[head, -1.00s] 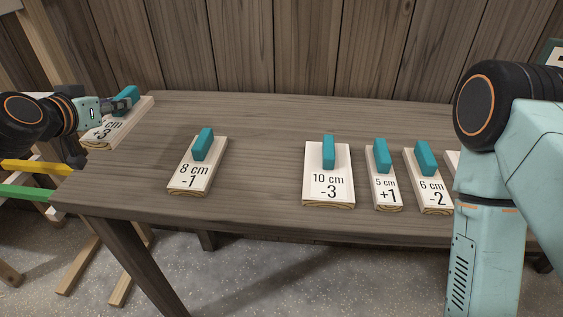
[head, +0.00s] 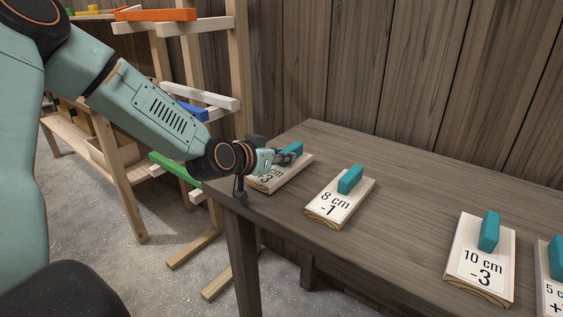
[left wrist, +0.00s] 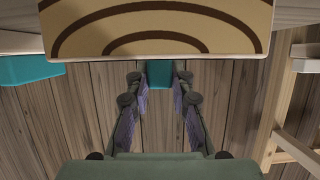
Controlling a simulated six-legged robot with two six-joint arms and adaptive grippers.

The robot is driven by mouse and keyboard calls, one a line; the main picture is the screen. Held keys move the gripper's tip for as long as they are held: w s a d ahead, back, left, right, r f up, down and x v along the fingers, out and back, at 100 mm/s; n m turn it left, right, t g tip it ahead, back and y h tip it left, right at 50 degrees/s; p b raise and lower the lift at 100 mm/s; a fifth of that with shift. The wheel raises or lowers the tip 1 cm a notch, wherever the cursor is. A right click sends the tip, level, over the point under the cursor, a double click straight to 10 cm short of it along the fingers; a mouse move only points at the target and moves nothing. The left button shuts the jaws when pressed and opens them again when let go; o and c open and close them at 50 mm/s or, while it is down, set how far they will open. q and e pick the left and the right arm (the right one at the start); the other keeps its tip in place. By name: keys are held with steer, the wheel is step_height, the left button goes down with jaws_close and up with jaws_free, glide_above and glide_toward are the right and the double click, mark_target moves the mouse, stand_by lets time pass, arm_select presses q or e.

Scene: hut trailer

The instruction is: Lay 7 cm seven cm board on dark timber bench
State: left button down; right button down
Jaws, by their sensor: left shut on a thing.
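A pale wooden board (head: 272,184) with a teal handle is at the left end of the dark timber bench (head: 372,238). I take it for the 7 cm board; its first number is hidden, and only a "3" shows. My left gripper (head: 291,153) is shut on its teal handle, with the board at the bench top; I cannot tell whether it fully rests there. In the left wrist view the board's ringed end grain (left wrist: 160,30) fills the top, and the handle (left wrist: 160,74) sits between the fingers. My right gripper is out of view.
To the right on the bench are the 8 cm board (head: 340,199), the 10 cm board (head: 482,258) and a partly cut-off 5 cm board (head: 553,275). A wooden rack (head: 236,75) with coloured bars stands left of the bench. Bare bench top lies behind the boards.

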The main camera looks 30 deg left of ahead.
arm_select(q)
steer(key=shift+w+a+f, duration=0.1)
steer(key=shift+w+f, duration=0.05)
steer(key=shift+f, duration=0.15)
steer(key=shift+a, duration=0.15)
steer(key=shift+s+a, duration=0.15)
steer(key=shift+s, duration=0.1)
steer(key=c, duration=1.4)
jaws_free()
steer(key=shift+w+d+f, duration=0.1)
steer(key=shift+w+d, duration=0.05)
steer(key=shift+d, duration=0.15)
steer(key=shift+o, duration=0.7)
steer(key=shift+a, duration=0.1)
steer(key=shift+o, duration=0.5)
steer(key=shift+a, duration=0.1)
